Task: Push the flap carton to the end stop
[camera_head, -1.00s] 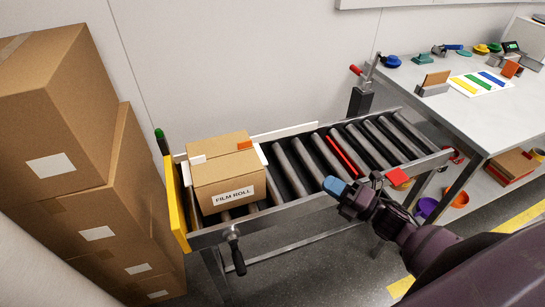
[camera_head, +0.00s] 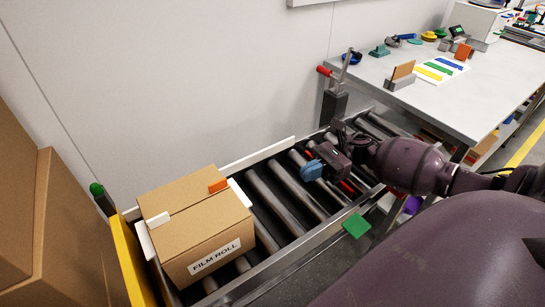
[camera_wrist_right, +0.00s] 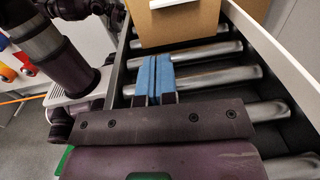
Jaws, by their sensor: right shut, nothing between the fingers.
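The flap carton (camera_head: 205,232) is a brown box labelled FILM ROLL, with white side strips and an orange tab on top. It sits on the left part of the roller conveyor. The end stop (camera_head: 132,262) is a yellow plate across the conveyor's left end, close beside the carton; I cannot tell if they touch. My right gripper (camera_head: 312,170) is shut and empty, its blue fingertips over the rollers to the right of the carton. In the right wrist view, the blue fingers (camera_wrist_right: 153,78) point at the carton (camera_wrist_right: 175,22), with a gap between. My left gripper is not seen.
A white guide rail (camera_head: 258,155) runs along the conveyor's back side. A clamp with a red handle (camera_head: 335,95) stands behind it. A grey workbench (camera_head: 440,95) is at the right. Stacked brown boxes (camera_head: 75,240) stand at the left. A green square (camera_head: 356,225) is by the front rail.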

